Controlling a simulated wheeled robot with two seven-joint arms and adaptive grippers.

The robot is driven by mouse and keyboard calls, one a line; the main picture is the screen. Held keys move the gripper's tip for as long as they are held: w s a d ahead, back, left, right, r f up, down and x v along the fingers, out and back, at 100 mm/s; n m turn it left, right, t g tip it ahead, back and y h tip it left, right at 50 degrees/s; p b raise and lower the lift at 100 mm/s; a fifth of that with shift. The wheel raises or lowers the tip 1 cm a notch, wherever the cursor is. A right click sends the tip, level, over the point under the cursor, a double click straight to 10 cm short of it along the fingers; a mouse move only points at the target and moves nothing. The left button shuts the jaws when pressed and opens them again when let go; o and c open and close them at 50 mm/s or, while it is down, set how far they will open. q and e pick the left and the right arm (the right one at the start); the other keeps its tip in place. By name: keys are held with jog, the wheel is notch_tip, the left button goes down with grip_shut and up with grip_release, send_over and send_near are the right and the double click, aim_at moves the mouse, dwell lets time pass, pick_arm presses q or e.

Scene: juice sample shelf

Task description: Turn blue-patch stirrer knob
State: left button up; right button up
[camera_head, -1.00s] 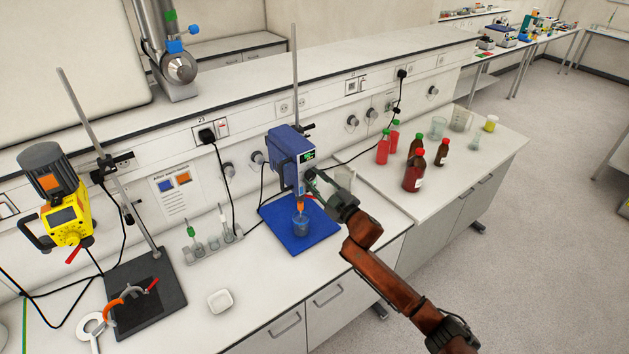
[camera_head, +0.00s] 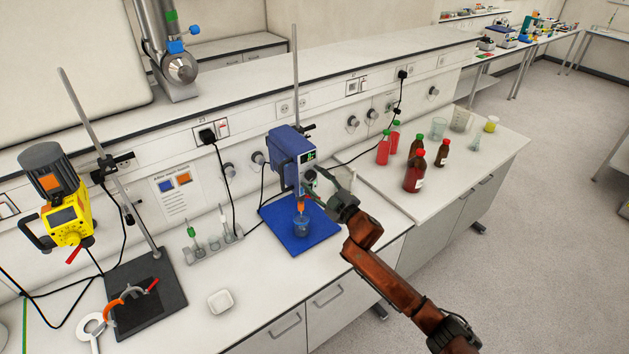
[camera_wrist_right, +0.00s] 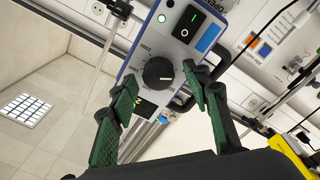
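The blue stirrer (camera_head: 287,152) hangs on an upright rod above the blue mat (camera_head: 325,228), its shaft reaching down to a small beaker (camera_head: 301,227). In the right wrist view its front panel shows a round dark knob (camera_wrist_right: 158,73) with a white pointer line and a printed scale. My right gripper (camera_head: 312,183) is at the stirrer's front in the head view. In the right wrist view the green fingers of the right gripper (camera_wrist_right: 160,82) are apart, one on each side of the knob, with gaps showing. My left gripper is out of view.
A yellow stirrer (camera_head: 68,218) with an orange patch stands at the left over a dark base plate (camera_head: 165,290). A test tube rack (camera_head: 210,248) and white dish (camera_head: 221,301) lie between. Several red and brown bottles (camera_head: 415,172) stand at the right.

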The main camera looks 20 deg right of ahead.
jog(key=shift+s+d+f, duration=0.1)
jog(key=shift+s+d, duration=0.1)
jog(key=shift+s, duration=0.15)
jog(key=v, duration=1.1)
jog(key=shift+s, duration=0.1)
